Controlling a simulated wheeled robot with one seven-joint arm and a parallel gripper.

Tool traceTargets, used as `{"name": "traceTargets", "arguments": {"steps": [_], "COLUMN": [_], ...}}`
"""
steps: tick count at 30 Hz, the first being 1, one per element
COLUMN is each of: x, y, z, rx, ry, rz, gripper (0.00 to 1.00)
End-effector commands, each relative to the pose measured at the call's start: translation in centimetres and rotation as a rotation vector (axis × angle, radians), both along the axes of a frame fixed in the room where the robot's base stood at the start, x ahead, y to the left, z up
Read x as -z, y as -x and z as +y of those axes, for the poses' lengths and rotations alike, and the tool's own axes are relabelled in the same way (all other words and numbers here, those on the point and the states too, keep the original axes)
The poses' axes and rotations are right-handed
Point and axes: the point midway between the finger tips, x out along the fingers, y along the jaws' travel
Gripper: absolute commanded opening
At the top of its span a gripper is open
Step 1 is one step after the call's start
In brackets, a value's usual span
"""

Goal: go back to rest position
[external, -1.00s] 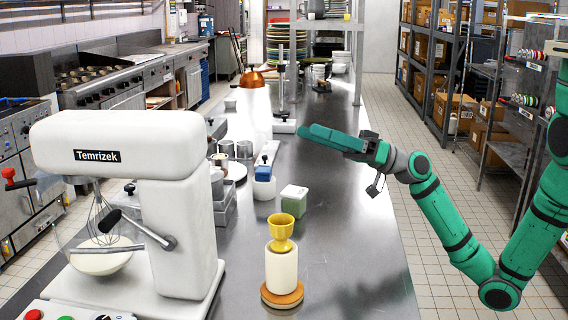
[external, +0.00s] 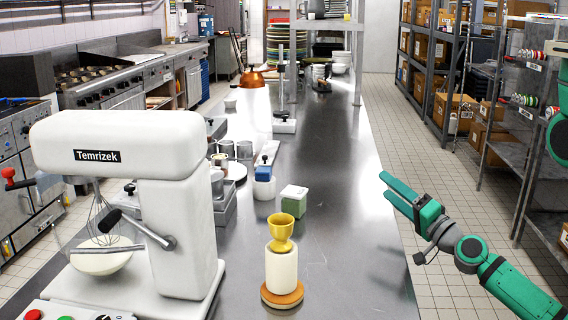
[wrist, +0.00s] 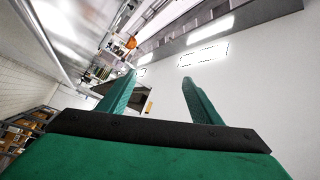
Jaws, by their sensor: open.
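My gripper (external: 393,196) is green and hangs near the right edge of the steel counter (external: 345,215) in the external view. Its two fingers are apart, with nothing between them. In the wrist view the fingers of my gripper (wrist: 158,88) also stand apart and empty. They point up toward the wall and ceiling lights. My arm (external: 520,292) reaches in from the lower right of the external view.
A yellow cup (external: 281,230) stands on a white cylinder (external: 281,268) on an orange round base (external: 282,296). A green-and-white block (external: 294,199) stands behind it. A white mixer (external: 130,160) fills the left. Shelving (external: 440,70) stands beyond the aisle at right.

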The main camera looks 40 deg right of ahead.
Motion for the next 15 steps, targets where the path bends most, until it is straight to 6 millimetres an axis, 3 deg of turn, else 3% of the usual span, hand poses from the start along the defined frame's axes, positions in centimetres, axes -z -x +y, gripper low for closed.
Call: {"name": "traceTargets", "arguments": {"steps": [8,15], "x": [7.1,12.4], "y": [8.2,16.1], "z": [-3.4,-6.7], "rx": [0.096,0.045], "ry": [0.252,0.673], "rz": [0.205,0.385], "gripper": [0.59,0.59]}}
